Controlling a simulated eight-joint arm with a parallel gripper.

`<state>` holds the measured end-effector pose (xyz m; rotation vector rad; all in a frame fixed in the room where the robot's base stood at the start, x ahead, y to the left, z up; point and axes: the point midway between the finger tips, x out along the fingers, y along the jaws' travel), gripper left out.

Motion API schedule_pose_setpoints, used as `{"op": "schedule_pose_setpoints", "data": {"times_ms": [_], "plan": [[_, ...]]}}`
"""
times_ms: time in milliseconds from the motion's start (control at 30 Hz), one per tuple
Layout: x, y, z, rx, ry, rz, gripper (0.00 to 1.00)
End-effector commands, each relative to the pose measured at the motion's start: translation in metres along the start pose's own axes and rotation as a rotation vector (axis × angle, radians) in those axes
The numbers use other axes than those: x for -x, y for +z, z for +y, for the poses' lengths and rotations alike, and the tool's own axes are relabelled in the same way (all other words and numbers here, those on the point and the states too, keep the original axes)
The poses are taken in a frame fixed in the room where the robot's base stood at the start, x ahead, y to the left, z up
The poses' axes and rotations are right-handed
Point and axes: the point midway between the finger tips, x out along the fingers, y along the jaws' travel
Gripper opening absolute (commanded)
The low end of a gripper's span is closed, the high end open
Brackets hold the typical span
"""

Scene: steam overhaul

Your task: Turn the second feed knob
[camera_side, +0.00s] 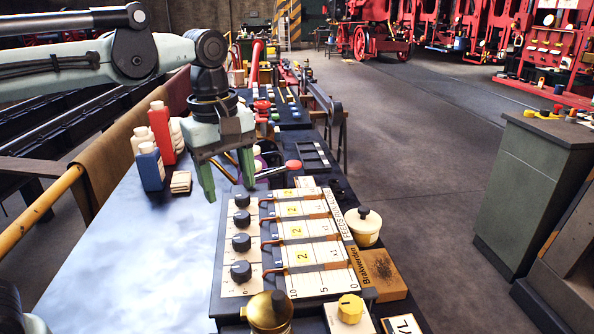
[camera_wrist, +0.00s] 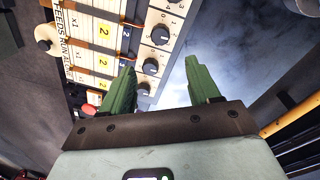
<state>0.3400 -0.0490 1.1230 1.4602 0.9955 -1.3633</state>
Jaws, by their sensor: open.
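The feed panel (camera_side: 318,263) lies on the bench in the side view, with several black knobs in a row along its left side. The knob second from the far end (camera_side: 241,219) stands beside a slot row marked 2. My gripper (camera_side: 229,191) has two green fingers pointing down, open and empty, near the panel's far left end by the farthest knob (camera_side: 242,200). In the wrist view my gripper (camera_wrist: 160,68) has its fingers apart, with a knob (camera_wrist: 150,66) showing between the fingertips and another knob (camera_wrist: 160,35) farther off. I cannot tell whether a finger touches any knob.
A red bottle (camera_side: 161,132), a blue bottle (camera_side: 150,167) and white bottles stand on the bench behind left. A red-ended lever (camera_side: 292,165) lies behind the panel.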

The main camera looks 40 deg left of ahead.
Motion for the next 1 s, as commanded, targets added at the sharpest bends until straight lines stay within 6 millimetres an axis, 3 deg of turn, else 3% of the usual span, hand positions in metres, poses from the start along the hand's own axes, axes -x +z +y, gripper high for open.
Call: {"op": "schedule_pose_setpoints", "data": {"times_ms": [167,367,1000], "plan": [[0.009,0.005,0.008,0.162,-0.068,-0.005,0.61],[0.002,0.006,0.009,0.196,-0.080,-0.005,0.61],[-0.088,0.007,0.001,0.193,-0.078,-0.005,0.61]]}}
